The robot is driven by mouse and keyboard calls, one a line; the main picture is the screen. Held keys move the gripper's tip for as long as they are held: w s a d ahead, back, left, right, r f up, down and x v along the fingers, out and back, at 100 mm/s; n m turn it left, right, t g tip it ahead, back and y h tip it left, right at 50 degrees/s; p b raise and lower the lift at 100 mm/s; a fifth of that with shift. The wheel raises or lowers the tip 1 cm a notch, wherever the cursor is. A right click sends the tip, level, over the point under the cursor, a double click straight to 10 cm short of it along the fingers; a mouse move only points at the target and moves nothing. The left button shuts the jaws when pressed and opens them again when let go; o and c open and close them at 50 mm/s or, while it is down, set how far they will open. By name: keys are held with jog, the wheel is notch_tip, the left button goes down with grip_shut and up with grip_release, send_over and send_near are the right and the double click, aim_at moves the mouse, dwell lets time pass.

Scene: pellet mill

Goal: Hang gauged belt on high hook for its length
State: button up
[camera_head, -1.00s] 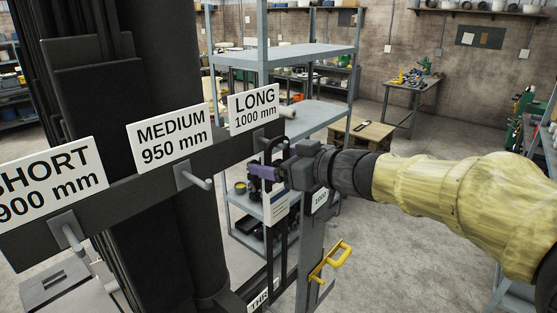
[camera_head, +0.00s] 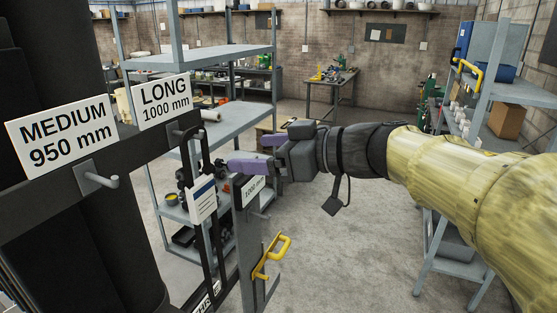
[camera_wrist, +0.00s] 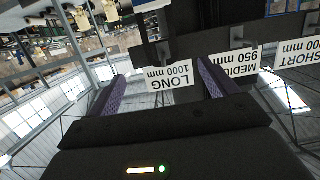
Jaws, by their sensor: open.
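The black belt (camera_head: 206,165) hangs in a narrow loop from the hook (camera_head: 184,131) under the LONG 1000 mm sign (camera_head: 164,101) in the head view. A white tag (camera_head: 202,201) with a blue stripe is on the belt. My gripper (camera_head: 252,154) is open and empty, a little to the right of the belt, its purple fingers apart. In the wrist view, the picture is upside down, and the LONG sign (camera_wrist: 171,76) shows between the spread fingers (camera_wrist: 162,85). The belt's lower end is partly hidden by the picture's bottom edge.
The MEDIUM 950 mm sign (camera_head: 63,135) and its bare hook (camera_head: 101,179) are at left. A grey post (camera_head: 247,225) with a yellow handle (camera_head: 271,256) stands close below my gripper. Shelving (camera_head: 225,115) is behind. Open floor (camera_head: 335,215) lies to the right.

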jog(key=v, duration=0.3)
jog(key=shift+d+b, duration=0.1)
jog(key=shift+b, duration=0.2)
jog(key=w+d+f+m+t+h+b, duration=0.45)
jog(key=w+d+f+m+t, duration=0.3)
jog(key=w+f, duration=0.25)
jog(key=d+f+m+h+b, duration=0.1)
jog(key=d+f+m+h, duration=0.15)
jog(key=f, duration=0.45)
jog(key=d+f+m+h+b, duration=0.1)
jog(key=d+f+h, duration=0.25)
jog(key=f, duration=0.25)
jog(key=s+d+f+m+g+h+b, duration=0.1)
jog(key=s+f+g+h+b, duration=0.1)
jog(key=s+f+g, duration=0.3)
jog(key=s+d+f+m+g+h+b, duration=0.1)
jog(key=s+f+g, duration=0.5)
jog(key=s+f, duration=0.6)
notch_tip(320, 180, down, 8)
jog(key=shift+s+d+f+h+b, duration=0.15)
jog(key=shift+s+d+h+b, duration=0.3)
jog(key=shift+d+b, duration=0.25)
